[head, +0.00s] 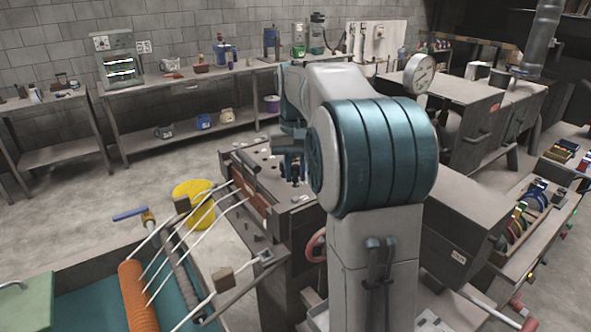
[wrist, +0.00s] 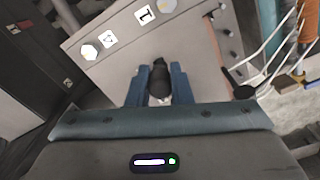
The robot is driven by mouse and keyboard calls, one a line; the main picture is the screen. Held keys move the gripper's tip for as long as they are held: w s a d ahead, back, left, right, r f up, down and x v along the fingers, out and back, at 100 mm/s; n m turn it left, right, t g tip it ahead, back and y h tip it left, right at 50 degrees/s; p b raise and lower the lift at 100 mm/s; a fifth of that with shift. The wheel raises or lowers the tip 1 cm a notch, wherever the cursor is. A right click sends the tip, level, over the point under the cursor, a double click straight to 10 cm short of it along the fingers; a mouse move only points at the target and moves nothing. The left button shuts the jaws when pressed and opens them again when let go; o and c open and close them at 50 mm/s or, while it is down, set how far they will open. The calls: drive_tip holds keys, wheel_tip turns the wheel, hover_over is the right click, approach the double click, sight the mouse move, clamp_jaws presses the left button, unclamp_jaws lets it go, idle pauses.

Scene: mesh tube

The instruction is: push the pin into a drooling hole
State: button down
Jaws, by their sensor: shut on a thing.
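My gripper (wrist: 160,74) shows in the wrist view with its two blue fingers shut on a dark, round-ended pin (wrist: 159,82). The fingers are over the pale top plate (wrist: 190,50) of a machine. I cannot tell whether the pin touches the plate. In the head view my gripper (head: 294,174) is above the same machine (head: 300,212), partly hidden by my arm. White strands (head: 213,203) run from the machine's brown front side. Several dark studs or holes (wrist: 223,30) line the plate's edge in the wrist view. I cannot make out a drooling hole.
White tags (wrist: 145,15) and pale hexagonal pieces (wrist: 89,52) lie on the plate. A yellow bucket (head: 192,190) stands beside the machine. An orange roll (head: 138,295) and a teal trough (head: 90,300) are at front left. A handwheel (head: 316,245) is on the machine's near side.

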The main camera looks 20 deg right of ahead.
drive_tip(key=shift+f+b, duration=0.3)
drive_tip(key=shift+f, duration=0.25)
drive_tip(key=c, duration=1.2)
unclamp_jaws()
wheel_tip(320, 180, up, 14)
drive_tip(key=s+a+f+n+t, duration=0.1)
drive_tip(key=s+a+f, duration=0.4)
drive_tip(key=s+f, duration=0.5)
drive_tip(key=s+a+f+n+t, duration=0.1)
drive_tip(key=s+a+f+t, duration=0.1)
drive_tip(key=s+a+f, duration=0.3)
drive_tip(key=s+f, duration=0.4)
drive_tip(key=s, duration=0.5)
drive_tip(key=shift+a+f+n+t, duration=0.3)
drive_tip(key=shift+a+f+t, duration=0.05)
drive_tip(key=shift+t, duration=0.05)
